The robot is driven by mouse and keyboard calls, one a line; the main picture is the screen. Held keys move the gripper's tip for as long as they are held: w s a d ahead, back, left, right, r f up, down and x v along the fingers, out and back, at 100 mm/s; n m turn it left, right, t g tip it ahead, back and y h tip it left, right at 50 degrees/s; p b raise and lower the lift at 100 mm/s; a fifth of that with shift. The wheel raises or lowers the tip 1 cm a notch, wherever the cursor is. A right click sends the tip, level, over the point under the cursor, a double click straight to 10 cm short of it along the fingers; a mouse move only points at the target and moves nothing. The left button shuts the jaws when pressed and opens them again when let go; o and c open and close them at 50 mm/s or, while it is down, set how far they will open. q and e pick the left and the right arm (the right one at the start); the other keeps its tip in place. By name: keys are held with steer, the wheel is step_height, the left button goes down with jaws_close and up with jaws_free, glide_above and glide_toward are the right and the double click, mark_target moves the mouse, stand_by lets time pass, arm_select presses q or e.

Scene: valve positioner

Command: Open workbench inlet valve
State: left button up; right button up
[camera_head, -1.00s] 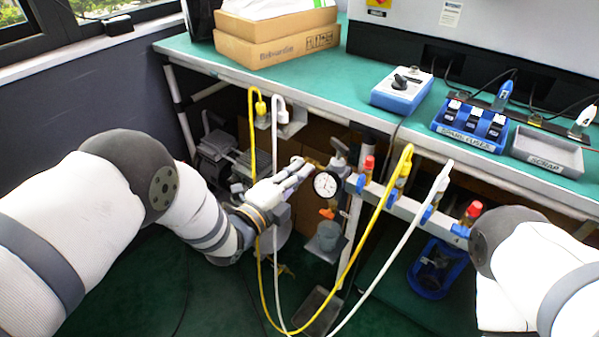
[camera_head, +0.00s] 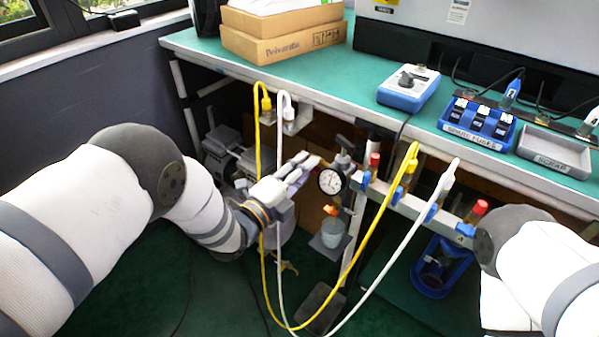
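A round white-faced pressure gauge (camera_head: 331,181) with a black rim sits at the left end of a grey manifold rail (camera_head: 408,204) under the bench edge. Grey fittings (camera_head: 343,160) stand just above and behind the gauge. Which part is the inlet valve is too small to tell. My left gripper (camera_head: 312,163) is just left of the gauge, its fingers pointing at the fittings. Whether it touches anything, and how wide its fingers are, is unclear. My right arm (camera_head: 545,265) comes in at the right, but its gripper does not show.
Yellow (camera_head: 352,270) and white (camera_head: 383,263) hoses loop below the manifold, close to my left gripper. On the green workbench (camera_head: 350,76) are cardboard boxes (camera_head: 283,36), a blue control box (camera_head: 408,88), a blue fuse tray (camera_head: 476,126) and a grey scrap tray (camera_head: 555,152). A blue bin (camera_head: 440,265) stands below.

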arm_select(q)
steer(key=v, duration=1.2)
steer(key=shift+w, duration=0.1)
